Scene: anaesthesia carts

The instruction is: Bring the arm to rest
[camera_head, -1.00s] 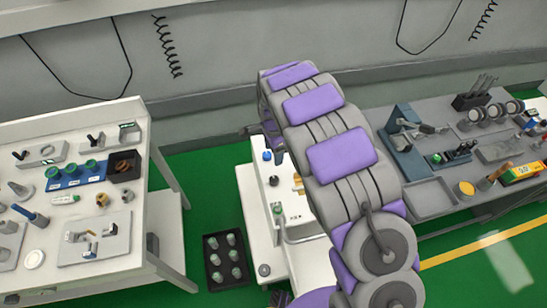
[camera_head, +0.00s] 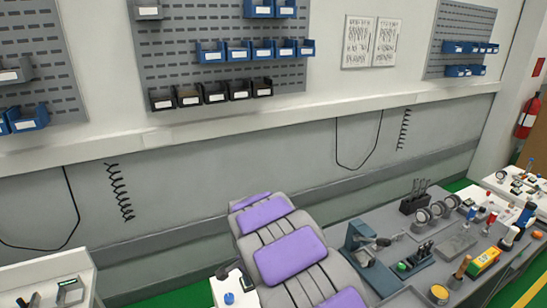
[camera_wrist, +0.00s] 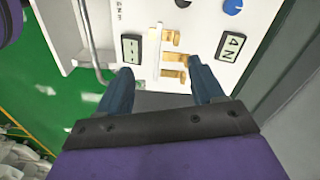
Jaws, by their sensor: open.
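My gripper (camera_wrist: 160,88) shows in the wrist view with its two blue-grey fingers spread apart and nothing between them. Beyond the fingertips is a white panel (camera_wrist: 196,58) with brass-coloured clips (camera_wrist: 172,62), a blue knob (camera_wrist: 232,6) and two dark labels. I cannot tell whether the fingers touch it. In the head view my grey arm with purple pads rises from the bottom middle. A white cart top (camera_head: 226,290) with a blue knob shows just left of the arm.
A grey bench (camera_head: 400,215) with tools and a blue-grey press-like device (camera_head: 362,240) stands right of the arm. A white table (camera_head: 35,276) is at the lower left. Blue and black bins hang on the back wall. A fire extinguisher (camera_head: 528,116) is at the far right.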

